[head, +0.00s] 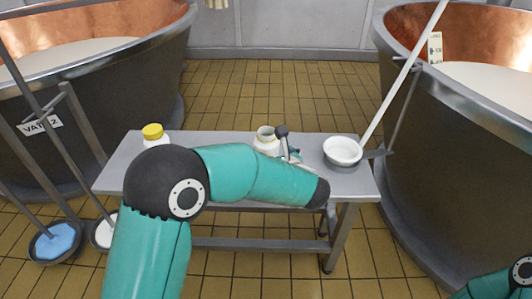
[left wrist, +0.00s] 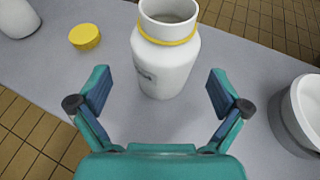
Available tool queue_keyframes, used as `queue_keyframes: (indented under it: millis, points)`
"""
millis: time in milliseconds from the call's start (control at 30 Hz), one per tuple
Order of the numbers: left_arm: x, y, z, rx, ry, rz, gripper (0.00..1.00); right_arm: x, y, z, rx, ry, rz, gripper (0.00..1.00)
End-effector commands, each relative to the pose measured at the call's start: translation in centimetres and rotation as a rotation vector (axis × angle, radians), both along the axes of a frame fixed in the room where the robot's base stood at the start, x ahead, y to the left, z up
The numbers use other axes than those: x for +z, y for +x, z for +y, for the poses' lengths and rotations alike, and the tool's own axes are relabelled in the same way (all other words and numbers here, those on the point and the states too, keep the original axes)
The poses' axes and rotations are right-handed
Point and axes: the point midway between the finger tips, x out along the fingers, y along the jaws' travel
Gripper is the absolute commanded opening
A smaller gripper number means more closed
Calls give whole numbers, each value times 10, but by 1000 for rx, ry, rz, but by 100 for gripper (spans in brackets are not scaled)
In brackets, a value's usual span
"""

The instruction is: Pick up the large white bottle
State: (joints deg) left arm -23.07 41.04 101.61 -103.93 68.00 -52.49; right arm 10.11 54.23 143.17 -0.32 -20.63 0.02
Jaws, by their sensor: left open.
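A white bottle (left wrist: 165,68) without a cap, with a yellow ring around its neck, stands upright on the grey bench (head: 118,172). In the head view this open bottle (head: 265,142) is partly hidden behind my left arm. My left gripper (left wrist: 159,88) is open and empty, its fingers apart on either side of the bottle's near side, with no visible contact. In the head view the left gripper (head: 288,146) shows just right of the bottle. A second white bottle with a yellow cap (head: 153,132) stands at the bench's left. My right gripper is out of view.
A yellow lid (left wrist: 85,36) lies on the bench left of the open bottle. A white bowl (head: 342,152) sits at the right, beside a long white pole (head: 405,72). Copper vats (head: 100,75) flank the bench. Tiled floor lies clear behind it.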

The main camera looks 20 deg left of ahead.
Motion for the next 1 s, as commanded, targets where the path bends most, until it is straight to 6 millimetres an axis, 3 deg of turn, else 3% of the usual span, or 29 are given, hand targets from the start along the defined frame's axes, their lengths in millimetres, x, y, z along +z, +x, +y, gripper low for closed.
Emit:
queue_keyframes:
  millis: [400, 667, 1000]
  points:
    - [-23, 36, 23, 2, -1, 1, 100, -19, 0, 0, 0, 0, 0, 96]
    - [-23, 39, 25, 1, 0, 0, 100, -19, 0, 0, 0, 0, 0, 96]
    - [-23, 39, 26, 2, -2, 0, 47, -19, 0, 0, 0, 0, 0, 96]
